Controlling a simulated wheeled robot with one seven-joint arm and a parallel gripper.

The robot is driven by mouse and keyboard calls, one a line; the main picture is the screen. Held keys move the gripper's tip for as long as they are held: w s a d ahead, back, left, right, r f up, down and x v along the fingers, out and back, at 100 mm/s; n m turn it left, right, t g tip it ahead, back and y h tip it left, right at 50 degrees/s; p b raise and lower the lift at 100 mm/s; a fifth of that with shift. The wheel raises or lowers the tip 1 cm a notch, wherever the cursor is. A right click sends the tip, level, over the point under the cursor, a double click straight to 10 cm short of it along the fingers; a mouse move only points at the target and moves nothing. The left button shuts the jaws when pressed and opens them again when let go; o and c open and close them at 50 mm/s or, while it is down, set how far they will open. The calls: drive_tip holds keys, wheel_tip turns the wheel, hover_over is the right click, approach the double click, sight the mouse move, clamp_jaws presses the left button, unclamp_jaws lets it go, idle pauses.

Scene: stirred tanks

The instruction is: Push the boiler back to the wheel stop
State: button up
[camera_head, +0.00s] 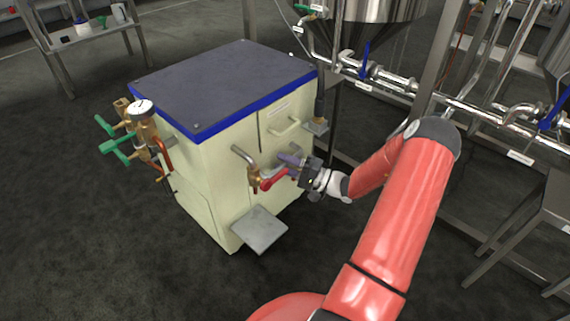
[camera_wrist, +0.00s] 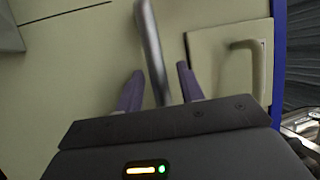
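The boiler (camera_head: 220,150) is a cream cabinet with a dark top and blue rim, standing on the dark floor in the head view. Its cream front panel (camera_wrist: 60,60) fills much of the wrist view. My gripper (camera_head: 290,159) is at this front, beside a red-handled valve (camera_head: 272,179). In the wrist view, the purple fingers of my gripper (camera_wrist: 159,85) are apart, with a grey bent pipe (camera_wrist: 150,40) running between them. Gaps show on both sides of the pipe. Whether the fingertips touch the panel is unclear. I cannot make out a wheel stop.
A gauge with green-handled valves (camera_head: 140,130) sticks out on the boiler's left side. A grey plate (camera_head: 260,229) juts from its lower front. Steel tanks and pipework (camera_head: 400,85) stand behind and right. A metal table (camera_head: 535,225) is at right. The left floor is open.

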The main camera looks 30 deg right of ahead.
clamp_jaws()
idle(0.4)
